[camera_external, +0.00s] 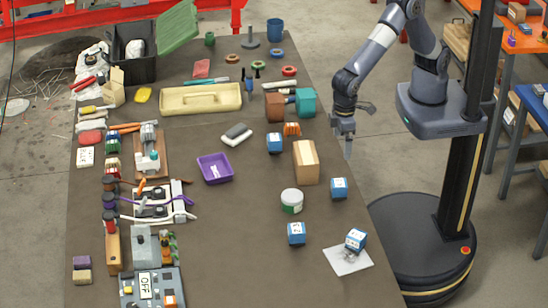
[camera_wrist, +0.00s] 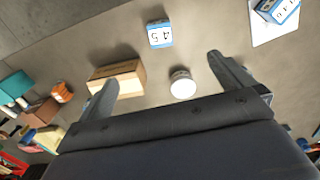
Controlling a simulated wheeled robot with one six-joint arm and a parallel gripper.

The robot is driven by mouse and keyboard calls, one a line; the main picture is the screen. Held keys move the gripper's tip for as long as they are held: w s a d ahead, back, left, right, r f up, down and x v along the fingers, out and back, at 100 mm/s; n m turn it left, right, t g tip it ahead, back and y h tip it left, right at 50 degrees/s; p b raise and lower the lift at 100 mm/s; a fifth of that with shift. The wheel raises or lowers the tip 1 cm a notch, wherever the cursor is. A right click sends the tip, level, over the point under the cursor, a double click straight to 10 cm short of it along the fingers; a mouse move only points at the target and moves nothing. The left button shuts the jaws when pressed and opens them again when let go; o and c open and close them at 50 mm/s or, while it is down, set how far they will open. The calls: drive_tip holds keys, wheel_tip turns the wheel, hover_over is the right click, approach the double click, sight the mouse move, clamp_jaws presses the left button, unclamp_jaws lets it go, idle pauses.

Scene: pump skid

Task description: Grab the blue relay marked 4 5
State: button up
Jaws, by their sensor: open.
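The blue relay marked 4 5 (camera_wrist: 160,34) lies at the top centre of the wrist view, with its white label facing up. My gripper (camera_external: 347,146) is above the table's right edge, farther back than this relay. In the wrist view my gripper (camera_wrist: 161,74) is open and empty, its fingers spread apart. The relay is beyond the fingertips and not between them.
Other blue relays are at the front (camera_external: 297,233), farther back (camera_external: 275,143) and on a white sheet (camera_external: 356,240). Bare table surrounds the relay.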

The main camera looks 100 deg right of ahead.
drive_tip(key=shift+c, duration=0.2)
drive_tip(key=c, duration=0.6)
drive_tip(key=m+g+y+b, duration=0.3)
drive_tip(key=m+y+b, duration=0.4)
drive_tip(key=m+b, duration=0.5)
hover_over(340, 196)
drive_tip(key=s+d+b, duration=0.2)
drive_tip(key=s+d, duration=0.2)
drive_tip(key=d, duration=0.1)
wheel_tip(340, 196, down, 9)
drive_tip(key=n, duration=0.2)
drive_tip(key=w+d+f+m+t+y+b, duration=0.1)
drive_tip(key=f+m+y+b, duration=0.1)
drive_tip(key=f+m+b, duration=0.1)
drive_tip(key=w+d+f+m+t+y+b, duration=0.1)
drive_tip(key=f+m+t+y+b, duration=0.1)
drive_tip(key=m+b, duration=0.1)
drive_tip(key=w+f+m+t+y+b, duration=0.1)
drive_tip(key=f+m+y+b, duration=0.1)
drive_tip(key=f+m+b, duration=0.1)
drive_tip(key=shift+w+d+f+b, duration=0.1)
drive_tip(key=shift+d+f+b, duration=0.25)
drive_tip(key=shift+d, duration=0.05)
drive_tip(key=shift+x, duration=1.05)
drive_tip(key=shift+t, duration=0.3)
drive_tip(key=shift+x, duration=2.75)
